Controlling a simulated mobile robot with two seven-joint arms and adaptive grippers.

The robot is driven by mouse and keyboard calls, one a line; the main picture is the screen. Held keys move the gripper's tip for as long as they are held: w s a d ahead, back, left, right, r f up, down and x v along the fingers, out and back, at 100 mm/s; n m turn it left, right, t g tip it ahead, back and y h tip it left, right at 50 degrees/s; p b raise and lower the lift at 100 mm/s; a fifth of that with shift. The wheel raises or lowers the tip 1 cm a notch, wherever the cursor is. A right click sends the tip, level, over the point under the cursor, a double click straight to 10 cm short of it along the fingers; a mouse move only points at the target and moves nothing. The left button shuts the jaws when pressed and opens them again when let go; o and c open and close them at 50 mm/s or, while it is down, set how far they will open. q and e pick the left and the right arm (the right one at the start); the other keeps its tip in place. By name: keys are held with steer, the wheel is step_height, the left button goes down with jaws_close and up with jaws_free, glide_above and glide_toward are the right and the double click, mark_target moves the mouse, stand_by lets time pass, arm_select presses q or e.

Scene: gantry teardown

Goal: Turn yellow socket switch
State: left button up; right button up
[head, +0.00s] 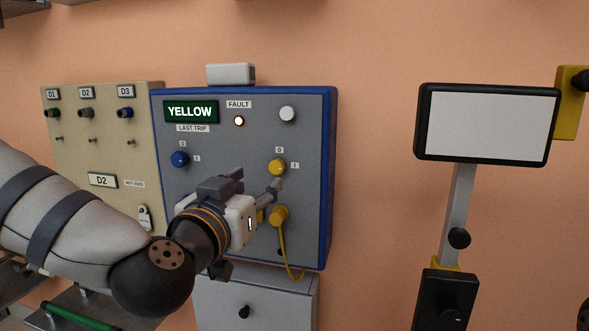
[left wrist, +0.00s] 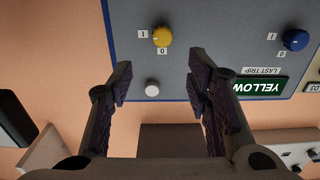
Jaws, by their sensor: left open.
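The yellow switch knob (head: 277,167) is on the right side of the grey, blue-edged panel (head: 305,215), with a 0 label above it and an I label to its right. It also shows upside down in the left wrist view (left wrist: 162,36), beyond and roughly between the fingertips. I cannot tell which mark it points to. My left gripper (head: 268,198) is open and empty in front of the panel, just below the knob in the head view; its spread fingers show in the left wrist view (left wrist: 160,79). My right gripper is not in view.
A yellow plug (head: 279,215) with a hanging cable is below the knob. A blue knob (head: 180,159), a white button (head: 288,114), a lit fault lamp (head: 239,121) and a YELLOW display (head: 191,111) share the panel. A screen on a stand (head: 487,124) is at right.

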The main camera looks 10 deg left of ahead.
mark_target(275, 167)
arm_select(q)
steer(key=w, duration=1.1)
steer(key=shift+w+f, duration=0.15)
steer(key=shift+w, duration=0.15)
jaws_close()
